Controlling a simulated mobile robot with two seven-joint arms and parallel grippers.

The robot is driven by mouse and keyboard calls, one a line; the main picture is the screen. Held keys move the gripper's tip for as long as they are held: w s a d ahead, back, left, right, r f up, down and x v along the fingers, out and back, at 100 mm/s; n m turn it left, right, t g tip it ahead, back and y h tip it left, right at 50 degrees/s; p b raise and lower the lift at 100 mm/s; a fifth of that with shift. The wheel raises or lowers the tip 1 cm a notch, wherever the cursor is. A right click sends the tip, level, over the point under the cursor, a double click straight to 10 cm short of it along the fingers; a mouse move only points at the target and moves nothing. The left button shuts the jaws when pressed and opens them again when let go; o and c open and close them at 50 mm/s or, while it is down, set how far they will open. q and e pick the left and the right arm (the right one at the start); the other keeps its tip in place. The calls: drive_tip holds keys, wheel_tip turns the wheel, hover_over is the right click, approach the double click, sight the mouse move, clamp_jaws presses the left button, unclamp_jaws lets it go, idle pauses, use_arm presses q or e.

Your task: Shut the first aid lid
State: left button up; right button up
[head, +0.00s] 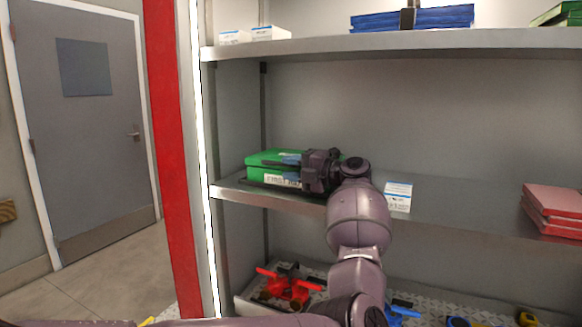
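The green first aid box (257,171) sits on the middle shelf. Its white front label reads "FIRST" and is partly covered. Its green lid (262,156) looks down over the box; whether it is fully closed cannot be told. My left gripper (286,169) reaches in from the right, over the box's front and right part. Its two blue-grey fingers point left and appear apart, with nothing seen between them. I cannot tell whether they touch the box. The gripper hides the box's right part. My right gripper is not in view.
A small white box (398,196) stands right of my arm on the middle shelf (450,213), with red folders (553,208) further right. The upper shelf (320,49) is above the gripper. A red object (288,288) lies on the bottom shelf. A door is at left.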

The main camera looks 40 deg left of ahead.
use_arm(q)
drive_tip(key=shift+o, duration=0.4)
drive_tip(key=shift+r, duration=0.1)
wheel_tip(320, 180, up, 20)
drive_tip(key=p, duration=0.1)
idle(0.8)
